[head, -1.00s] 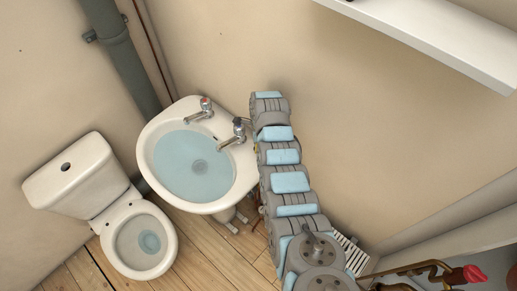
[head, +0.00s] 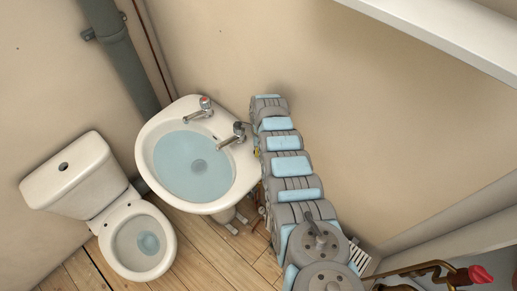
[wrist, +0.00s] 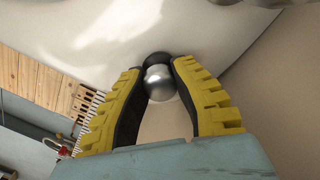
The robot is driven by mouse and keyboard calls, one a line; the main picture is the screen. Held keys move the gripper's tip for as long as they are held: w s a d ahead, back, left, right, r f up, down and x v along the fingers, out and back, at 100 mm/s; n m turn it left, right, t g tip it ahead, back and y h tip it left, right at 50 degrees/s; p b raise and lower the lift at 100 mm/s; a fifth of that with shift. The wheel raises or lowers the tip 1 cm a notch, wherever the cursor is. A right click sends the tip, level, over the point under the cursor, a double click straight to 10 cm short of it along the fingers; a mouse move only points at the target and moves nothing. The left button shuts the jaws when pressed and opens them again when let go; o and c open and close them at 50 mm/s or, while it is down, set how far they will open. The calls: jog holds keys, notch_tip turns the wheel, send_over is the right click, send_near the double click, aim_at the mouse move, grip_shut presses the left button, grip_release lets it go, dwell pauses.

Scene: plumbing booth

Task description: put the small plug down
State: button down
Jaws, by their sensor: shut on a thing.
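In the wrist view, my gripper (wrist: 158,80) has two yellow-and-black fingers shut on the small plug (wrist: 160,84). The plug shows as a shiny silver rounded piece with a dark part behind it. The white basin (wrist: 110,25) fills the upper part of that view, behind the fingertips; I cannot tell whether the plug touches it. My gripper is mostly hidden behind my arm there, by the basin's right edge, and the plug is not visible.
Two taps stand on the basin's rim, the left one (head: 197,111) and the right one (head: 233,136). A toilet (head: 128,205) stands to the left. A white shelf (head: 445,35) is at the upper right, and copper pipework (head: 435,270) at the lower right. Wooden floor (head: 205,262) shows below.

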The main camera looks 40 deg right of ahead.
jog(key=shift+f, duration=0.1)
jog(key=c, duration=1)
grip_release()
jog(key=shift+w+r, duration=0.1)
jog(key=shift+r, duration=0.45)
jog(key=shift+d+r+p, duration=0.1)
jog(key=shift+r+p, duration=0.7)
jog(key=shift+r, duration=0.5)
jog(key=shift+s+d+r, duration=0.1)
jog(key=shift+s+r, duration=0.1)
jog(key=shift+r, duration=1.95)
jog(key=shift+s+d+r, duration=0.1)
jog(key=shift+s+r, duration=0.05)
jog(key=shift+r, duration=2)
